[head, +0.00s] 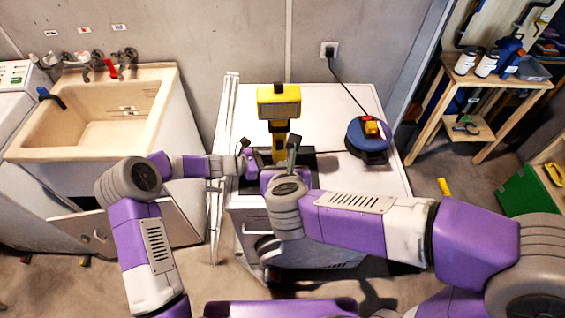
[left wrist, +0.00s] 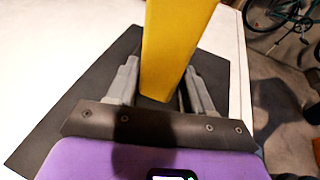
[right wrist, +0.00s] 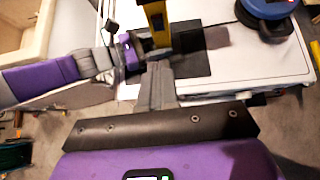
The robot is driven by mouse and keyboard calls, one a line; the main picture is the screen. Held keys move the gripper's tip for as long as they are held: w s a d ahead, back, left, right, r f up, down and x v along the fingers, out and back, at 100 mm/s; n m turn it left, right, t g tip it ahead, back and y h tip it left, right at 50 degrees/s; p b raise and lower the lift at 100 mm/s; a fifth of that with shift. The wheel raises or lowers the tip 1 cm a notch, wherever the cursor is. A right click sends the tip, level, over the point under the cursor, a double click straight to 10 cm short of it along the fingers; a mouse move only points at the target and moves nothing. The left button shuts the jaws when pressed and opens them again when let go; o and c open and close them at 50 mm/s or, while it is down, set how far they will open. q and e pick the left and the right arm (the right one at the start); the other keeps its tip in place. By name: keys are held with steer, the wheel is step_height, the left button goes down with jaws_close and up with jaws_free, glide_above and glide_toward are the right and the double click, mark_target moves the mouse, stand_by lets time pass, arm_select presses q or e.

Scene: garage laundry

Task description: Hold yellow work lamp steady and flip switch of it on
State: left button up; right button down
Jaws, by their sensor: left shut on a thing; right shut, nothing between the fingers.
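The yellow work lamp (head: 279,103) stands upright on a dark mat (head: 328,166) on top of a white appliance. My left gripper (head: 252,160) is shut on the lower part of the lamp. The left wrist view shows the lamp's yellow post (left wrist: 172,50) between my left fingers (left wrist: 158,90). My right gripper (head: 293,148) is shut and empty, in front of the lamp's post in the head view. In the right wrist view, my right fingers (right wrist: 160,82) point towards the lower post of the lamp (right wrist: 157,22); I cannot tell if they touch it. I cannot make out the switch.
A blue cable reel (head: 368,138) sits at the right on the appliance top (head: 365,185), its cord running to a wall socket (head: 329,50). A beige sink (head: 100,110) is at the left. A wooden shelf (head: 478,90) with bottles stands at the right.

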steer(key=shift+d+f, duration=0.1)
steer(key=shift+f, duration=0.3)
glide_toward(280, 150)
steer(key=x, duration=0.5)
steer(key=shift+x, duration=0.75)
